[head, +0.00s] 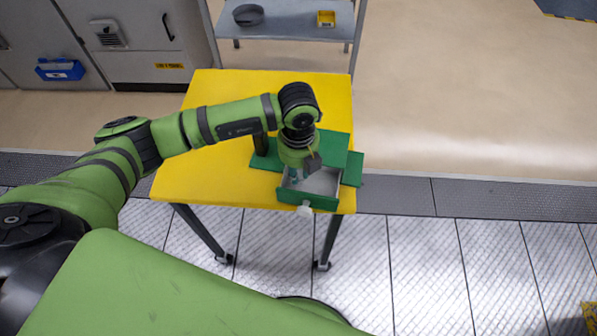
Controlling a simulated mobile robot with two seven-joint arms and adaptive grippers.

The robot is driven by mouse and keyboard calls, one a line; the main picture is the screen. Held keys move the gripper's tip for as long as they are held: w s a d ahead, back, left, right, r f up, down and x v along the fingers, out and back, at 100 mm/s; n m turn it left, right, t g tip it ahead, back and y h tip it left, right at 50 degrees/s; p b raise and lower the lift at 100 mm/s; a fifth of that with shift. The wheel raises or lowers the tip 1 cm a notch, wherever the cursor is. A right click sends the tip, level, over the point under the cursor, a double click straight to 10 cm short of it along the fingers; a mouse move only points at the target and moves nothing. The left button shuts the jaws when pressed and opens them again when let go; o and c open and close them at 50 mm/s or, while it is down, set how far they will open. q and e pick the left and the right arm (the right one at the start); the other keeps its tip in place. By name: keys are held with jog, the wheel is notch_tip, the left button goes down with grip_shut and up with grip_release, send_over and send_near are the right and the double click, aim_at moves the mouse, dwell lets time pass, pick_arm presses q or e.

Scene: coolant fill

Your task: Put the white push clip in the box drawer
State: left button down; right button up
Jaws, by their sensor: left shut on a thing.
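The green box (335,150) stands on the yellow table (215,125) near its right side. Its drawer (308,200) is pulled open toward me, with a pale inside and a white knob (305,211) on its front. My left gripper (297,178) points down at the left part of the open drawer. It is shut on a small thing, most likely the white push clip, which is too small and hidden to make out. I cannot tell whether the fingertips are inside the drawer or just above it. My right gripper is not in view.
A grey shelf cart (285,25) behind the table holds a dark round dish (248,15) and a yellow bin (326,19). Grey cabinets with a blue bin (60,69) stand at the back left. The table's left part is clear, and the floor to the right is free.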

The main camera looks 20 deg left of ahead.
pick_arm(q)
notch_tip(320, 180, down, 2)
jog(key=shift+f+p, duration=0.15)
jog(key=shift+p, duration=0.15)
jog(key=shift+f, duration=0.2)
jog(key=shift+f, duration=0.1)
jog(key=shift+f+b, duration=0.15)
jog(key=shift+b, duration=0.15)
jog(key=c, duration=1.4)
grip_release()
